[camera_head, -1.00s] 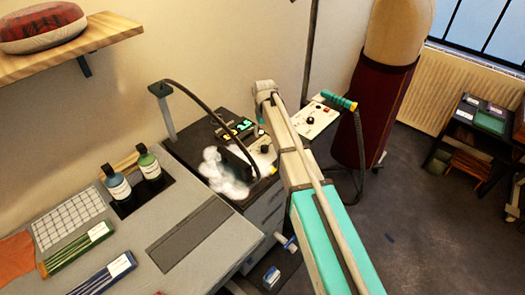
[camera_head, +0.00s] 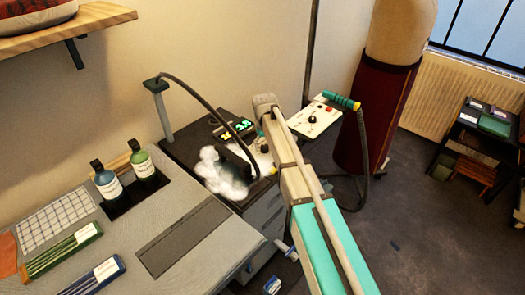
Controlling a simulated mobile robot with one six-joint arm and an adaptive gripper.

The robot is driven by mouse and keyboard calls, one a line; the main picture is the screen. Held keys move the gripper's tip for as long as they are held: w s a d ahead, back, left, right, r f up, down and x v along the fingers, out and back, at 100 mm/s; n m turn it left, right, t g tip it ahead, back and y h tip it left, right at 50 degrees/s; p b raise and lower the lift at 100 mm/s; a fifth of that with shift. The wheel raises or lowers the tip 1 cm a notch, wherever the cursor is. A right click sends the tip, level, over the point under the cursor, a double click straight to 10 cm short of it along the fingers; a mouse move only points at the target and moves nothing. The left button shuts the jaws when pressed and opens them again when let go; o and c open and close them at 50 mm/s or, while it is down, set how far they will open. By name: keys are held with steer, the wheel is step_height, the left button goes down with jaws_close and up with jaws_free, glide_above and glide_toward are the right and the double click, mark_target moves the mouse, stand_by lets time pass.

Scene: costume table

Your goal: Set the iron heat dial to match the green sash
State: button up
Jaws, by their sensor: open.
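My arm reaches in from the lower right, its end over the dark cabinet. My gripper (camera_head: 261,138) is mostly hidden behind my own wrist; a little teal shows there, with nothing seen held. A dark iron (camera_head: 236,153) stands on the cabinet, partly covered by white steam. A small dark knob on a pale plate shows beside my wrist; I cannot tell whether it is the heat dial or what it is set to. Lit displays (camera_head: 242,125) glow green and yellow behind the iron, their digits unclear. The green sash (camera_head: 62,249) lies folded with a white label on the grey table.
A blue folded sash (camera_head: 92,280) lies in front of the green one. Two bottles (camera_head: 108,183) stand in a dark recess. A pale panel (camera_head: 314,121) with a black knob and red light sits right of my wrist. A hose arches over the iron.

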steer(key=shift+f+b, duration=0.35)
steer(key=shift+f, duration=0.25)
steer(key=shift+c, duration=0.2)
jaws_close()
